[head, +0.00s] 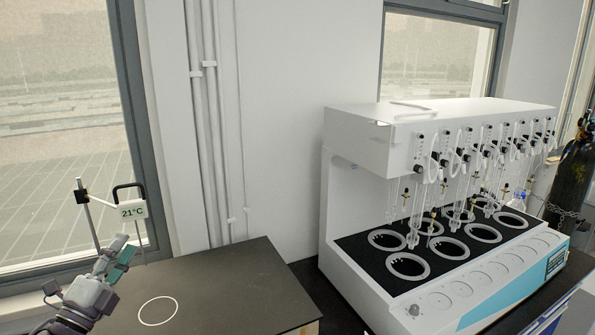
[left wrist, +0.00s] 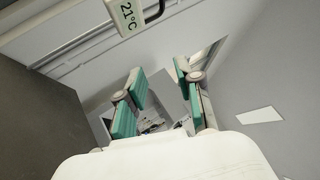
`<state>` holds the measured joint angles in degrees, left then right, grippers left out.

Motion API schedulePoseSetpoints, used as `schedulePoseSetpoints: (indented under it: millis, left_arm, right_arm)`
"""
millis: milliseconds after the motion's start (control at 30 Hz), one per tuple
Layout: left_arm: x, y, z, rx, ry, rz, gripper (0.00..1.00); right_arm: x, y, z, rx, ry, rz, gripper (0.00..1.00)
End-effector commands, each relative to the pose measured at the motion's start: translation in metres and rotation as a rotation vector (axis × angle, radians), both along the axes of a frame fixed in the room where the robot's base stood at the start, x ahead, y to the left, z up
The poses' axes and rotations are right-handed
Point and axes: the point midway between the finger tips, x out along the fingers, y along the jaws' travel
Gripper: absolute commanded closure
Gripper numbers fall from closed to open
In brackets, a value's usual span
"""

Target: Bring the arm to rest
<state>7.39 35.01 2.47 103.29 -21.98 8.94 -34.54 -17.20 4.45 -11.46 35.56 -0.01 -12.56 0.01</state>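My left gripper (head: 120,255) is at the lower left of the head view, raised over the left edge of the dark table. Its green-padded fingers stand apart in the left wrist view (left wrist: 158,88), with nothing between them. A thermometer display (head: 133,210) reading 21°C is just above and behind the gripper in the head view. The same display (left wrist: 126,16) shows at the top of the left wrist view. I cannot tell whether the gripper touches its stand. My right gripper is not in view.
The dark table (head: 225,285) has a white circle (head: 158,310) and is otherwise clear. A white multi distiller (head: 345,215) with ring-shaped heating places (head: 408,266) stands to the right. A dark gas cylinder (head: 572,185) is at the far right. A window (head: 60,120) is behind the gripper.

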Motion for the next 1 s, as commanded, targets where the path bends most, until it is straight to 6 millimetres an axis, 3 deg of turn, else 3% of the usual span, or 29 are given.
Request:
schedulePoseSetpoints:
  millis: [33, 167, 300, 400, 600, 1000]
  left_arm:
    - [-0.007, -0.009, -0.035, -0.133, 0.112, 0.027, 0.65]
    - [-0.038, -0.024, -0.122, -0.486, 0.425, 0.145, 0.65]
    - [-0.098, -0.049, -0.206, -0.808, 0.748, 0.294, 0.65]
    - [-0.148, -0.069, -0.249, -0.984, 0.945, 0.404, 0.65]
    - [-0.225, -0.1, -0.291, -1.183, 1.204, 0.568, 0.65]
    - [-0.334, -0.143, -0.311, -1.376, 1.525, 0.809, 0.65]
  right_arm:
    - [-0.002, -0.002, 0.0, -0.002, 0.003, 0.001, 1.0]
    - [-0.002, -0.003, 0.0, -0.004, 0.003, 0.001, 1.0]
    - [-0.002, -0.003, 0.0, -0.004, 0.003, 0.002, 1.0]
    - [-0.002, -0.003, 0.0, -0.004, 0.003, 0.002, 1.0]
    - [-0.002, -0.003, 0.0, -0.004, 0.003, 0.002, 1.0]
    - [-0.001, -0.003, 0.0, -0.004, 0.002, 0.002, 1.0]
